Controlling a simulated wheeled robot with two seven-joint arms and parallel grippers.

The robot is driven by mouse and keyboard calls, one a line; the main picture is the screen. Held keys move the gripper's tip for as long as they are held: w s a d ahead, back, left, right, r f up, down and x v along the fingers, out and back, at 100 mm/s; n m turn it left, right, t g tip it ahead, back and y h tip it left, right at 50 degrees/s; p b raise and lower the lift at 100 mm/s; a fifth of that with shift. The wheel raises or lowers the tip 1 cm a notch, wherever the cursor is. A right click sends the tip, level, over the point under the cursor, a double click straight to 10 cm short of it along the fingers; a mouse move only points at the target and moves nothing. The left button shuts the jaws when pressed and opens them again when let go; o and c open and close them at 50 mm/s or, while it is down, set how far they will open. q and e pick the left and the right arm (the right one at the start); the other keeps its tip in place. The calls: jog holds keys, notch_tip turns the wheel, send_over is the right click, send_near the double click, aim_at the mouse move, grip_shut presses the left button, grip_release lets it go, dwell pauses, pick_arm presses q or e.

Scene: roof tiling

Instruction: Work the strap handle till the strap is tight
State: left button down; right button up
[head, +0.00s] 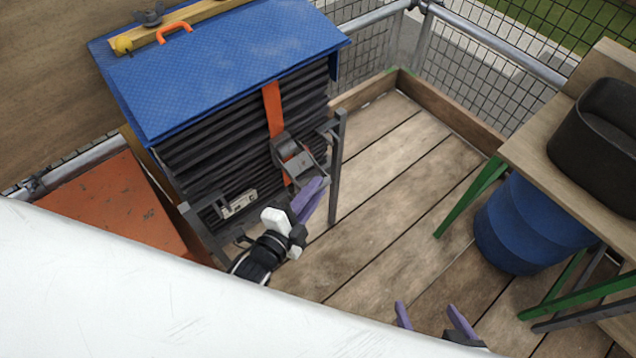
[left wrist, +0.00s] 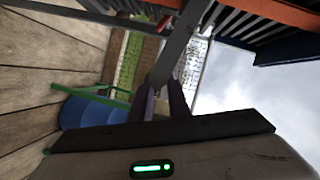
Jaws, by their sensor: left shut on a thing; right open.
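An orange strap (head: 272,108) runs down the front of a stack of dark ribbed tiles (head: 225,148). A grey metal ratchet with its strap handle (head: 297,160) sits on the strap, the handle standing out from the stack. My left gripper (head: 318,184) has its purple fingers shut on the handle's lower outer end, which they partly hide. The left wrist view shows those fingers (left wrist: 165,98) close together, with a grey bar beyond them. My right gripper (head: 432,312) is open and empty, low over the deck, its arm hidden.
A blue cover (head: 225,65) lies over the stack, with a level and orange handle on top. A grey rack post (head: 337,165) stands just right of the ratchet. A bench (head: 535,150) and blue barrel (head: 530,225) stand right. The plank deck (head: 390,190) between is clear.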

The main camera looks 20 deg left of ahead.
pick_arm(q)
jog(key=shift+r+p, duration=0.5)
jog(key=shift+r, duration=0.3)
jog(key=shift+a+r+p, duration=0.1)
jog(key=shift+r+p, duration=0.2)
jog(key=shift+r, duration=0.05)
jog(key=shift+w+a+r, duration=0.1)
jog(key=c, duration=1.7)
grip_release()
jog(key=shift+o, duration=0.2)
jog(key=shift+s, duration=0.2)
